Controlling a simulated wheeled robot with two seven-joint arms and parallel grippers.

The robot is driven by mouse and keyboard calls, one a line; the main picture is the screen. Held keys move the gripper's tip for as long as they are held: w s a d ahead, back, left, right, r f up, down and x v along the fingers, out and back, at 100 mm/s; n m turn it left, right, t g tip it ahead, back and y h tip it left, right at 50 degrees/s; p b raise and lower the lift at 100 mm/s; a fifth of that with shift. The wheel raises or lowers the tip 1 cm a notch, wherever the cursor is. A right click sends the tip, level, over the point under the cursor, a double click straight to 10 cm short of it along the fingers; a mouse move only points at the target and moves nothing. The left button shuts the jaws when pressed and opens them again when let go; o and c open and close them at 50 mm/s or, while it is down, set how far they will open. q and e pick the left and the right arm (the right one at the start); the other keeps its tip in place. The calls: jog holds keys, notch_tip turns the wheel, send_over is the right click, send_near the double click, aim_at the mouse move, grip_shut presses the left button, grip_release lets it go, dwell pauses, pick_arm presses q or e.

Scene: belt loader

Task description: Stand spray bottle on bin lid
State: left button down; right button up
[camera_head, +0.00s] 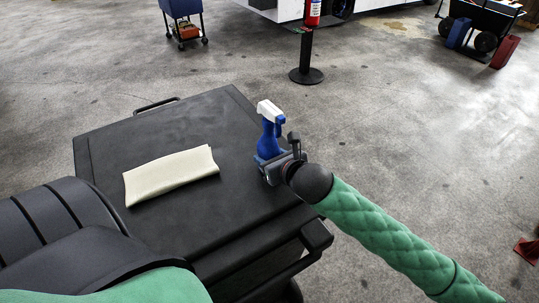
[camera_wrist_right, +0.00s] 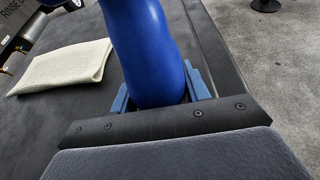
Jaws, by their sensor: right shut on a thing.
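A blue spray bottle (camera_head: 268,140) with a white trigger head stands upright at the right part of the black bin lid (camera_head: 180,124). My right gripper (camera_head: 278,163) is shut on the bottle's lower body from the right. In the right wrist view the blue bottle (camera_wrist_right: 145,50) sits between the blue-grey fingers of my right gripper (camera_wrist_right: 160,92). The bottle's base is mostly hidden by the gripper, so I cannot tell whether it touches the lid. My left gripper is not in view.
A folded cream cloth (camera_head: 170,174) lies on the lid, left of the bottle; it also shows in the right wrist view (camera_wrist_right: 66,66). A handle (camera_head: 156,104) sticks out at the lid's far edge. A black post (camera_head: 306,60) with a red extinguisher (camera_head: 312,13) stands beyond.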

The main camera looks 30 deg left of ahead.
jog(key=o, duration=0.9)
jog(key=shift+f, duration=0.15)
jog(key=o, duration=0.5)
